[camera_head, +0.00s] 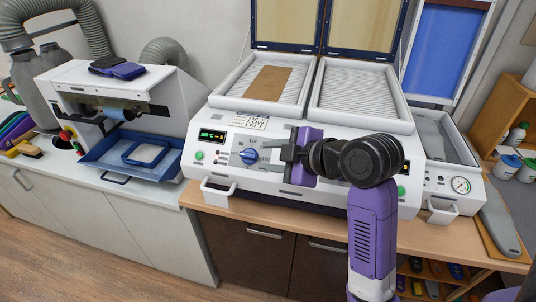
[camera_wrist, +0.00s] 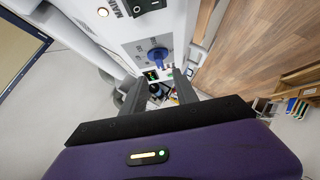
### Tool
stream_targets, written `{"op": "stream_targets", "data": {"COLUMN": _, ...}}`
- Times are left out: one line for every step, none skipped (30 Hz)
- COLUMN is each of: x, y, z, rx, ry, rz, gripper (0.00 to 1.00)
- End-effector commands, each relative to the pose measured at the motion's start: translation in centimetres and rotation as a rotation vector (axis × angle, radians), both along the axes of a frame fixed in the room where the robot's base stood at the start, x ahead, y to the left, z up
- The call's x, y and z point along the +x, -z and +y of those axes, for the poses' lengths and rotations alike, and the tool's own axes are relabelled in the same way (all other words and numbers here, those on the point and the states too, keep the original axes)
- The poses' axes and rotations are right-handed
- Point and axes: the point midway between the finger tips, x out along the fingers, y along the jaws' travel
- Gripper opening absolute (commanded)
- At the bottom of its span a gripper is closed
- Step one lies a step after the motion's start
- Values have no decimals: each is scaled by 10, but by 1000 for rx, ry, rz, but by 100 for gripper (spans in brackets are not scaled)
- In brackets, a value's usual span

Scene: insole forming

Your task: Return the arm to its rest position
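My gripper (camera_head: 272,150) is in front of the white forming machine's front panel (camera_head: 240,178), beside the blue knob (camera_head: 249,156). My purple and black arm reaches up to it from the lower right. In the wrist view the two grey fingers of my gripper (camera_wrist: 160,80) stand apart with nothing between them. The blue knob also shows in the wrist view (camera_wrist: 158,54), beyond the fingertips. I cannot tell whether a finger touches the panel.
The machine's lids (camera_head: 285,25) stand open. A brown sheet (camera_head: 268,83) lies in the left bay; the right bay (camera_head: 355,92) looks empty. White handles (camera_head: 217,190) jut from the front. A white press (camera_head: 110,90) with a blue tray stands left. The floor (camera_head: 60,260) in front is clear.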

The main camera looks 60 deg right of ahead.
Motion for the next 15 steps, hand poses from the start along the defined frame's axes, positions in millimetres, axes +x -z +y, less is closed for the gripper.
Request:
{"op": "stream_targets", "data": {"x": 0, "y": 0, "z": 0, "rx": 0, "ry": 0, "rz": 0, "gripper": 35}}
{"op": "stream_targets", "data": {"x": 0, "y": 0, "z": 0, "rx": 0, "ry": 0, "rz": 0, "gripper": 35}}
{"op": "stream_targets", "data": {"x": 0, "y": 0, "z": 0, "rx": 0, "ry": 0, "rz": 0, "gripper": 35}}
{"op": "stream_targets", "data": {"x": 0, "y": 0, "z": 0, "rx": 0, "ry": 0, "rz": 0, "gripper": 35}}
{"op": "stream_targets", "data": {"x": 0, "y": 0, "z": 0, "rx": 0, "ry": 0, "rz": 0, "gripper": 35}}
{"op": "stream_targets", "data": {"x": 0, "y": 0, "z": 0, "rx": 0, "ry": 0, "rz": 0, "gripper": 35}}
{"op": "stream_targets", "data": {"x": 0, "y": 0, "z": 0, "rx": 0, "ry": 0, "rz": 0, "gripper": 35}}
{"op": "stream_targets", "data": {"x": 0, "y": 0, "z": 0, "rx": 0, "ry": 0, "rz": 0, "gripper": 35}}
{"op": "stream_targets", "data": {"x": 0, "y": 0, "z": 0, "rx": 0, "ry": 0, "rz": 0, "gripper": 35}}
{"op": "stream_targets", "data": {"x": 0, "y": 0, "z": 0, "rx": 0, "ry": 0, "rz": 0, "gripper": 35}}
{"op": "stream_targets", "data": {"x": 0, "y": 0, "z": 0, "rx": 0, "ry": 0, "rz": 0, "gripper": 35}}
{"op": "stream_targets", "data": {"x": 0, "y": 0, "z": 0, "rx": 3, "ry": 2, "rz": -1, "gripper": 35}}
{"op": "stream_targets", "data": {"x": 0, "y": 0, "z": 0, "rx": 10, "ry": 7, "rz": -3, "gripper": 35}}
{"op": "stream_targets", "data": {"x": 1, "y": -1, "z": -1, "rx": 19, "ry": 14, "rz": -11, "gripper": 35}}
{"op": "stream_targets", "data": {"x": 3, "y": -6, "z": -3, "rx": 35, "ry": 35, "rz": -37, "gripper": 35}}
